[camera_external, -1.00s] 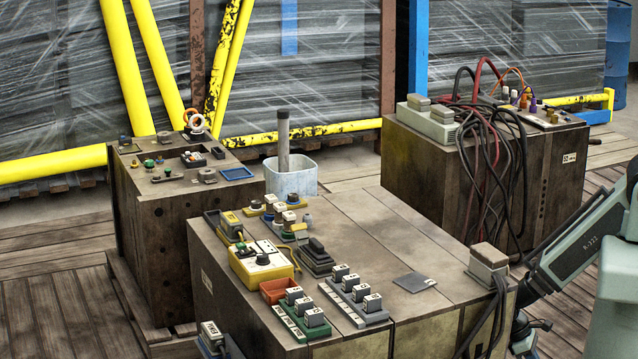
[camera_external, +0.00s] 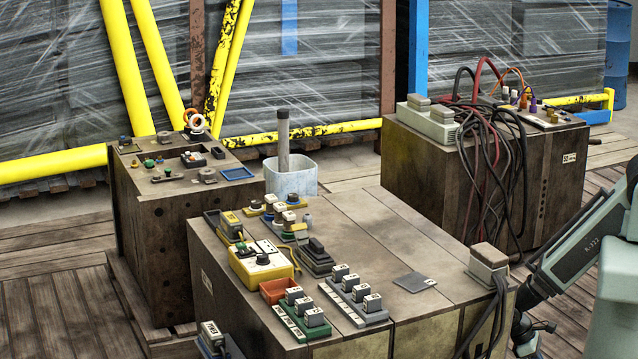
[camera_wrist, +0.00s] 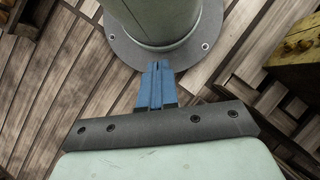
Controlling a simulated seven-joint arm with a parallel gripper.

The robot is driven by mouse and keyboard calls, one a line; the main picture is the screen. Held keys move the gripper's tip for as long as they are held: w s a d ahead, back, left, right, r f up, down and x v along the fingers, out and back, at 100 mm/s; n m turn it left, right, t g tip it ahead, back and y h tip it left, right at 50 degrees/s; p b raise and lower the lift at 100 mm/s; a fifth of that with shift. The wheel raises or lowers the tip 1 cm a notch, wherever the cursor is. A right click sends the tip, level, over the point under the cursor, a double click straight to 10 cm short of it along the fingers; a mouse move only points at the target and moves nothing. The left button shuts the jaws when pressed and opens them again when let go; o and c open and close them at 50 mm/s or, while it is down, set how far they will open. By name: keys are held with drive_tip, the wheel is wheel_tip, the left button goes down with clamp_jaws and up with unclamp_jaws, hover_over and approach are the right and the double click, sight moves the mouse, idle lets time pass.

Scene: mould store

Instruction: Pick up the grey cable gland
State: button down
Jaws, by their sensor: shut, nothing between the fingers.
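My gripper (camera_external: 548,327) hangs low beside the right end of the front wooden block, below its top. In the wrist view its blue fingers (camera_wrist: 158,68) are together with nothing between them, in front of a round grey-green column on a flanged plate. A small blue-grey piece (camera_external: 307,219) on the front block, beside the yellow-based parts, may be the grey cable gland. It is too small to tell for sure. It stands far to the left of my gripper, apart from it. No gland shows in the wrist view.
The front block (camera_external: 375,235) carries a yellow box (camera_external: 262,264), an orange tray (camera_external: 278,290), switch racks, a flat grey plate (camera_external: 414,281) and a grey connector (camera_external: 487,262) with hanging cables. A bucket (camera_external: 291,184) holding a post stands behind. The block's right-middle top is mostly clear.

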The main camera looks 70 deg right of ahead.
drive_tip(key=c, duration=0.8)
unclamp_jaws()
